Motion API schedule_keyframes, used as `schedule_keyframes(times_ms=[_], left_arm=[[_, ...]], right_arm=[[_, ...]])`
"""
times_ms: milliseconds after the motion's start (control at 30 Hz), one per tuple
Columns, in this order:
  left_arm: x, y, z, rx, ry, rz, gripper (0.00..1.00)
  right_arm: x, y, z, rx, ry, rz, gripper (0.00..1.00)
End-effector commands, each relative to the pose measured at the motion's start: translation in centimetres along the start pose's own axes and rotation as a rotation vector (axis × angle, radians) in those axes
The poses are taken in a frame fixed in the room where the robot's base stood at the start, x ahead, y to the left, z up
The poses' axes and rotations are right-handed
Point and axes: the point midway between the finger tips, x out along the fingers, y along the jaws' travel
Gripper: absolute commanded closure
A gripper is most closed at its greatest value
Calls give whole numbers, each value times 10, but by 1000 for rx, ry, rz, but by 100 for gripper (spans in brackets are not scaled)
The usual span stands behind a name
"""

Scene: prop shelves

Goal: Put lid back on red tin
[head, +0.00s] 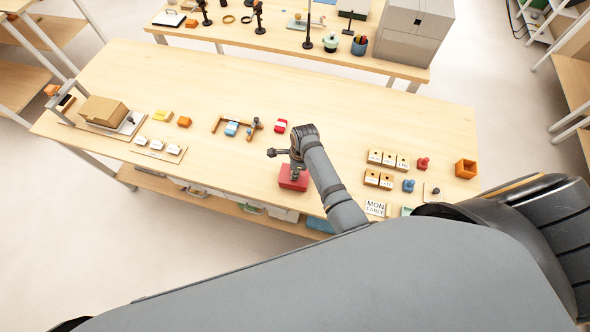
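A red box-shaped tin (292,184) sits near the front edge of the wooden table, in the middle of the head view. My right gripper (294,173) is directly over it, at or just above its top. The gripper and wrist cover part of the tin's top, so I cannot tell whether a lid is on it or in the fingers. The fingers are too small and dark to show whether they are open or shut. A small red and white item (281,125) lies farther back; I cannot tell what it is. My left gripper is not in view.
Small blocks, a wooden bracket (217,124) and a cardboard box (103,111) stand to the left. Labelled blocks (375,157), red and blue pieces and an orange box (466,169) stand to the right. The table's back half is mostly clear.

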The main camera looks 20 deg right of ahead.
Motion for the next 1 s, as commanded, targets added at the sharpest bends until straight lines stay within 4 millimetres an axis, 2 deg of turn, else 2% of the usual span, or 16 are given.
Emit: schedule_keyframes(times_ms=[1000], left_arm=[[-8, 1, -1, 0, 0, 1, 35]], right_arm=[[-1, 0, 0, 0, 0, 0, 100]])
